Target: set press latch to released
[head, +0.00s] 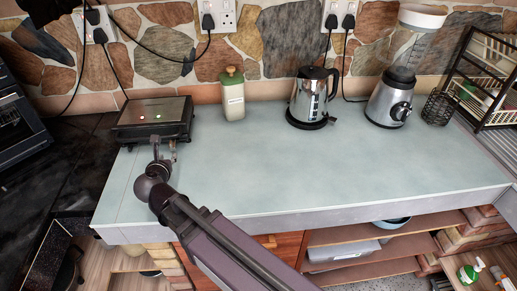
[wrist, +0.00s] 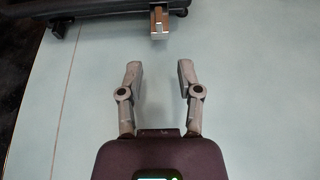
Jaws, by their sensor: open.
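The press (head: 152,118) is a dark, flat, lidded appliance at the left end of the counter, with a red and a green light on top. Its dark front edge shows at the top left of the wrist view (wrist: 60,28). A small metal latch (wrist: 160,22) with a brownish middle sticks out from its front at the top centre of the wrist view. I cannot tell its setting. My gripper (wrist: 159,68) is open and empty, its two grey fingers apart. The latch lies ahead of the fingertips, roughly in line with the gap, and not between them. In the head view my arm partly hides this area.
A pale green counter (head: 300,170) is mostly clear to the right. A cream canister (head: 232,98), a steel kettle (head: 312,97) and a blender (head: 390,98) stand along the back. A dish rack (head: 485,80) is at far right. Cables hang above the press.

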